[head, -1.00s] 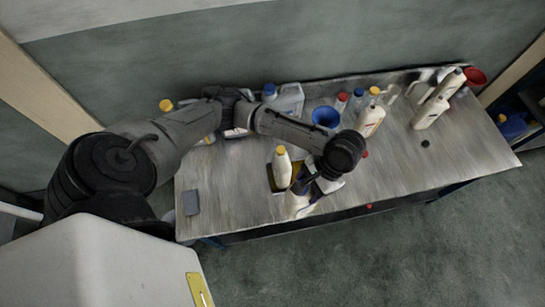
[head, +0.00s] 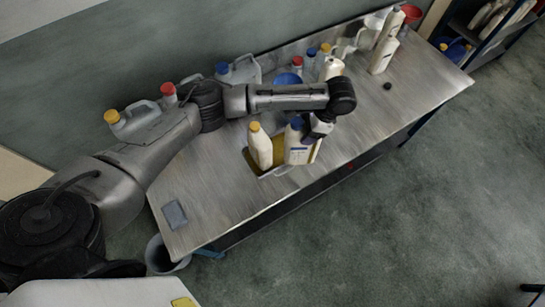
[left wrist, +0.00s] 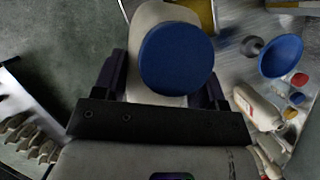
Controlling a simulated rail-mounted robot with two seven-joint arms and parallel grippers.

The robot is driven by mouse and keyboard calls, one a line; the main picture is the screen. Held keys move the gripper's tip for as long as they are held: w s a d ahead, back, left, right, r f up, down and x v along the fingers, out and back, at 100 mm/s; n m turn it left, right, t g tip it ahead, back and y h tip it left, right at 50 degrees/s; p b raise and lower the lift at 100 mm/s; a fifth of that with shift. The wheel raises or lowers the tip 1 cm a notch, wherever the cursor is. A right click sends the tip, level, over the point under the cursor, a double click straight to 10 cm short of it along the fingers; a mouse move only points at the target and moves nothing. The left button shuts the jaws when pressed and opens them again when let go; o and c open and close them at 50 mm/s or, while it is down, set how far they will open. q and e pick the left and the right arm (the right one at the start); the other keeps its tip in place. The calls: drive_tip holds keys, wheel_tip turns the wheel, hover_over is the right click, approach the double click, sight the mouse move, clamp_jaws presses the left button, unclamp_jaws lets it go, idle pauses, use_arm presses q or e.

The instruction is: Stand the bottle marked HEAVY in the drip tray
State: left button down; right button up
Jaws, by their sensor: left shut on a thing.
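My left gripper (head: 314,133) is shut on a white bottle with a blue cap (head: 296,144). In the left wrist view the blue cap (left wrist: 177,58) sits between the fingers. Any HEAVY marking on it is too small to read. The drip tray (head: 268,173), with a yellowish inside, is near the table's front edge. A cream bottle with a yellow cap (head: 260,148) stands upright in it. The held bottle looks upright beside that bottle, at the tray's right part. I cannot tell whether its base touches the tray. My right gripper is not in view.
Behind the tray are a blue funnel (head: 287,80), a grey jug with a blue cap (head: 240,72) and several bottles. More bottles stand at the far right, near a red funnel (head: 411,13). A grey pad (head: 174,214) lies at the near left. The right tabletop is largely clear.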

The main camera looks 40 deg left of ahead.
use_arm(q)
drive_tip(key=w+a+f+m+t+y+b, duration=0.1)
drive_tip(key=w+a+f+m+t+b, duration=0.1)
drive_tip(key=w+a+m+b, duration=0.5)
drive_tip(key=w+a+f+m+t+b, duration=0.3)
drive_tip(key=w+a+m+b, duration=0.2)
drive_tip(key=w, duration=0.5)
drive_tip(key=s+f+p, duration=0.2)
drive_tip(key=s+f, duration=0.8)
drive_tip(key=s, duration=0.1)
drive_tip(key=shift+s+f, duration=0.35)
drive_tip(key=c, duration=0.6)
unclamp_jaws()
drive_tip(key=shift+d+f, duration=0.1)
drive_tip(key=shift+f, duration=0.1)
drive_tip(key=shift+c, duration=0.2)
drive_tip(key=o, duration=0.5)
